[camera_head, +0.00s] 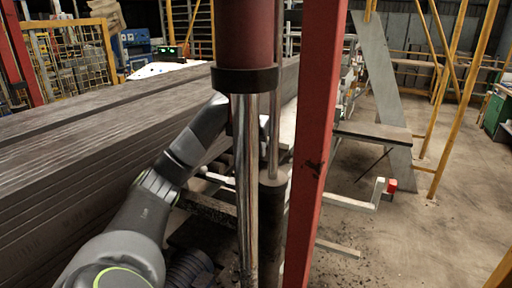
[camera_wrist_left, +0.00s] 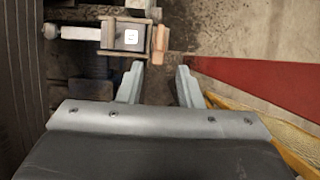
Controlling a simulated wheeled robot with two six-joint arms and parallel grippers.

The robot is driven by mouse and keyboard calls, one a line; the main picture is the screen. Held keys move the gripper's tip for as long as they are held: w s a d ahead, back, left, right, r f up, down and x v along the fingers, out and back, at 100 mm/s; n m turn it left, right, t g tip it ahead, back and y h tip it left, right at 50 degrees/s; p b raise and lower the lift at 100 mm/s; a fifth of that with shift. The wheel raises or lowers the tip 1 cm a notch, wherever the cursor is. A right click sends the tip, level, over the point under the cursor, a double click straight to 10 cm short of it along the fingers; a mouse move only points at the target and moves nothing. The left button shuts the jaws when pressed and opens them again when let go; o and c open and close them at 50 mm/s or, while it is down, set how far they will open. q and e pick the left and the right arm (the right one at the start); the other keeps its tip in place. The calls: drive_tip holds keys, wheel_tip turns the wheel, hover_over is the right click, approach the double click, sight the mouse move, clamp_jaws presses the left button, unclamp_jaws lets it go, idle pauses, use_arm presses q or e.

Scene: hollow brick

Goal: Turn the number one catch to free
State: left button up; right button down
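In the left wrist view, a metal catch block (camera_wrist_left: 114,36) carries a small white label (camera_wrist_left: 131,37) whose mark is too small to read. A tan, wood-coloured piece (camera_wrist_left: 160,42) stands at its right end, and a pale bar with a round knob (camera_wrist_left: 50,31) runs off to the left. My left gripper (camera_wrist_left: 160,68) is open and empty, its two fingers apart, just short of the block and the tan piece. In the head view, my left gripper is hidden behind the chrome post. My right gripper is in neither view.
A chrome post (camera_head: 246,190) under a dark red cylinder (camera_head: 245,35) and a red upright beam (camera_head: 318,140) stand close in front. Long stacked boards (camera_head: 80,150) fill the left. A white bracket with a red end (camera_head: 391,185) lies right. Floor at right is open.

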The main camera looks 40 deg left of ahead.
use_arm(q)
drive_tip(key=shift+p+v, duration=1.25)
drive_tip(key=shift+v, duration=0.7)
